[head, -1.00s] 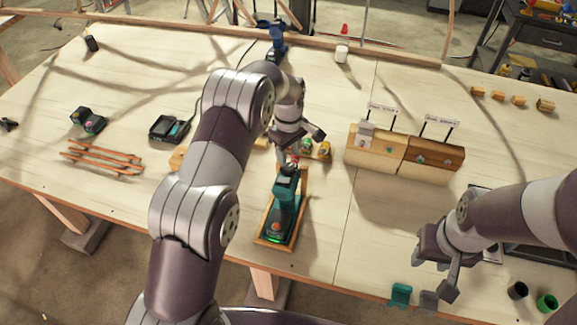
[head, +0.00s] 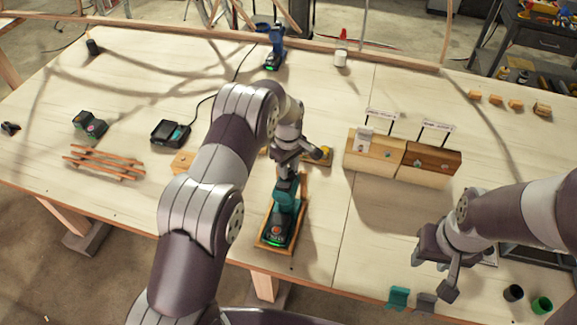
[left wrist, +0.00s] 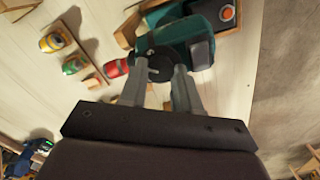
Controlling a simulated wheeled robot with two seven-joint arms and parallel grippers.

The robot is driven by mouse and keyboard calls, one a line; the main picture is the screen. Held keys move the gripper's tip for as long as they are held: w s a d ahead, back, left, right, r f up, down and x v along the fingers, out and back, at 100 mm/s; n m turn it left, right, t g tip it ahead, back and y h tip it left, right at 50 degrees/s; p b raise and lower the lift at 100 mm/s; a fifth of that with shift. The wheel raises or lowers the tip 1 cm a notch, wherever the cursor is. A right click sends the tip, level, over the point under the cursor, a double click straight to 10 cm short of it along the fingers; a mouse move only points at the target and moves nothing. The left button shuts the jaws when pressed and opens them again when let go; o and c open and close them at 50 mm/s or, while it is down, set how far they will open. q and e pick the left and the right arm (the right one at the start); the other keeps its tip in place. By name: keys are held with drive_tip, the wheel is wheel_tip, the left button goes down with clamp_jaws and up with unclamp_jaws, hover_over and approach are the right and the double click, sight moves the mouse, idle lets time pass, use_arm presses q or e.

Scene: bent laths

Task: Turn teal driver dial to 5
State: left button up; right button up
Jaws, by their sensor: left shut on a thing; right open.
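The teal driver (head: 285,203) stands in a wooden tray (head: 304,196) near the front middle of the table, its dark base with a green glow towards me. In the left wrist view the driver (left wrist: 205,18) is close, and its black dial (left wrist: 152,68) lies between my fingers. My left gripper (head: 286,170) is over the driver's head end; in the wrist view the gripper (left wrist: 160,76) is shut on the dial. The dial's numbers cannot be read. My right gripper (head: 434,276) is open and empty above the right front of the table.
A wooden block with two signs (head: 403,158) stands right of the driver. A rack with coloured bits (left wrist: 75,65) is close by my left gripper. A charger (head: 170,133), slats (head: 103,163) and a battery (head: 90,124) lie left. A blue driver (head: 276,48) stands behind.

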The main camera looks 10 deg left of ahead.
use_arm(q)
drive_tip(key=shift+f+m+b, duration=0.15)
drive_tip(key=shift+m+b, duration=1.2)
drive_tip(key=shift+m, duration=0.25)
drive_tip(key=shift+m+b, duration=1.05)
drive_tip(key=shift+m, duration=1.15)
drive_tip(key=o, duration=0.6)
drive_tip(key=shift+o, duration=0.9)
drive_tip(key=shift+r, duration=0.2)
